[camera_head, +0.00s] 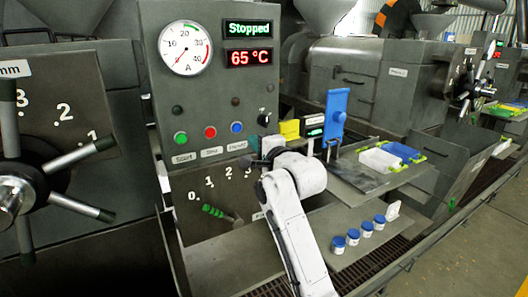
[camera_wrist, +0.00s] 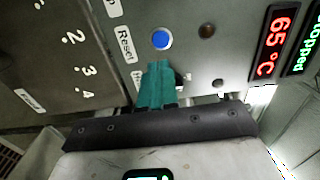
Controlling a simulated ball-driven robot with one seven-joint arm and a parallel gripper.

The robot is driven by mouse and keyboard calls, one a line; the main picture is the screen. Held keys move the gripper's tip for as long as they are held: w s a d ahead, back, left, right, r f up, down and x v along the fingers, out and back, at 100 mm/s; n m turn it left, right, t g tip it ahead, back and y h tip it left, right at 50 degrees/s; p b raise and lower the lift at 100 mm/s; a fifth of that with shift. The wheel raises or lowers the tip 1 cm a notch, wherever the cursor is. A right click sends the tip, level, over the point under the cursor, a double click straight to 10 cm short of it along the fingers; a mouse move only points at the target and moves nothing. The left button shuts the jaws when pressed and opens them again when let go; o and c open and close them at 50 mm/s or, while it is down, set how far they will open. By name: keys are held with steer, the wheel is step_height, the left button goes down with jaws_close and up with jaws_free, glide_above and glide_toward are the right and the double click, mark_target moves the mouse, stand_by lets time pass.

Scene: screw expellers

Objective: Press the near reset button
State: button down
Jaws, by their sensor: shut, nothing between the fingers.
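The blue reset button (camera_head: 236,127) sits on the near grey control panel (camera_head: 205,85), right of a red and a green button. In the wrist view the blue button (camera_wrist: 161,39) lies beside its "Reset" label (camera_wrist: 125,43). My gripper (camera_wrist: 160,68) has teal fingers closed together and empty. Their tips appear just below the blue button in that view, with a small gap in the picture; depth to the panel is hard to tell. In the head view my gripper is mostly hidden by my white arm, below and right of the button.
A green button (camera_head: 180,137) and red button (camera_head: 210,132) share the row. A black selector knob (camera_head: 264,117) is at the right. The displays read "Stopped" and 65 °C. A green-handled lever (camera_head: 218,212) is below. Blue-capped jars (camera_head: 352,236) stand on a lower shelf.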

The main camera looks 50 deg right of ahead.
steer(key=shift+b+v, duration=0.3)
steer(key=shift+v, duration=1.8)
steer(key=s+a+f+n+g+y, duration=0.1)
steer(key=s+a+f+n+g, duration=0.25)
steer(key=f, duration=0.55)
steer(key=s+a+f+n+g+y, duration=0.25)
steer(key=s+a+f, duration=0.25)
steer(key=f, duration=0.4)
steer(key=s+a+f+n+g, duration=0.2)
steer(key=s+a+f+n, duration=0.2)
steer(key=f, duration=0.5)
steer(key=s+a+f+n+g, duration=0.2)
steer(key=s+f+n, duration=0.1)
steer(key=s, duration=0.5)
steer(key=s+a+f+n+g+y, duration=0.1)
steer(key=s+a+f+n+g, duration=0.1)
steer(key=s, duration=0.6)
steer(key=s+a+f+n+g, duration=0.2)
steer(key=s+f+n+g, duration=0.2)
steer(key=s, duration=0.4)
step_height(320, 180, down, 3)
steer(key=shift+a+r+n, duration=0.1)
steer(key=shift+a+n, duration=0.05)
steer(key=shift+n, duration=0.65)
